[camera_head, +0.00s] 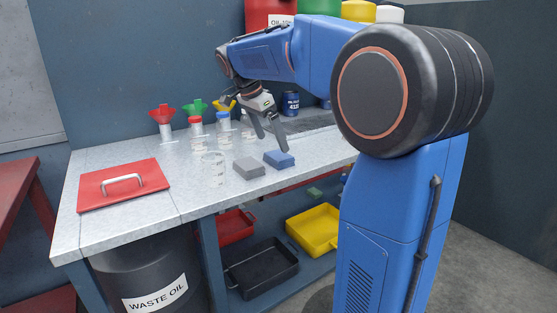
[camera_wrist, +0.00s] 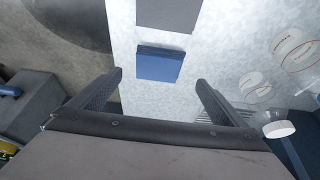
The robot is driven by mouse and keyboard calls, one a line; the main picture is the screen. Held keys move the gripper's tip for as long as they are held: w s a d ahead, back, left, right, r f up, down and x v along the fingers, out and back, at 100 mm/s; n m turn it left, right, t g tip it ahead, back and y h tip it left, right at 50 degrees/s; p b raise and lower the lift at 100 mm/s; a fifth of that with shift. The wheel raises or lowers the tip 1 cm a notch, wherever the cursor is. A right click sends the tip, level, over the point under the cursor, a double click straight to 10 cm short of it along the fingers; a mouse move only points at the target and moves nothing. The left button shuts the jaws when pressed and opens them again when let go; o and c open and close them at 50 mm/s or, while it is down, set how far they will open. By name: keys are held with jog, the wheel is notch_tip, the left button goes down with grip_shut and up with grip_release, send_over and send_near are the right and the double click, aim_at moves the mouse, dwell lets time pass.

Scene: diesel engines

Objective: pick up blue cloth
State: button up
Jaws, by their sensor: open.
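The blue cloth (camera_head: 279,159) is a small folded block lying flat on the light grey worktop, near its front edge. In the wrist view the blue cloth (camera_wrist: 159,65) lies ahead of and between the two fingers, apart from them. My gripper (camera_head: 270,146) is open and empty, with its fingers pointing down above the worktop, just behind the cloth in the head view. In the wrist view my gripper (camera_wrist: 160,80) shows both fingers spread wide.
A grey cloth (camera_head: 249,168) lies just left of the blue one. A clear beaker (camera_head: 214,169) stands further left, and a red lid with handle (camera_head: 120,184) beyond it. Capped bottles and funnels stand behind. Coloured trays, including a yellow one (camera_head: 316,229), sit on the lower shelf.

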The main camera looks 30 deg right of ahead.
aim_at(278, 155)
jog(key=shift+x, duration=3.1)
jog(key=shift+s, duration=0.1)
jog(key=shift+c, duration=0.3)
jog(key=c, duration=1.1)
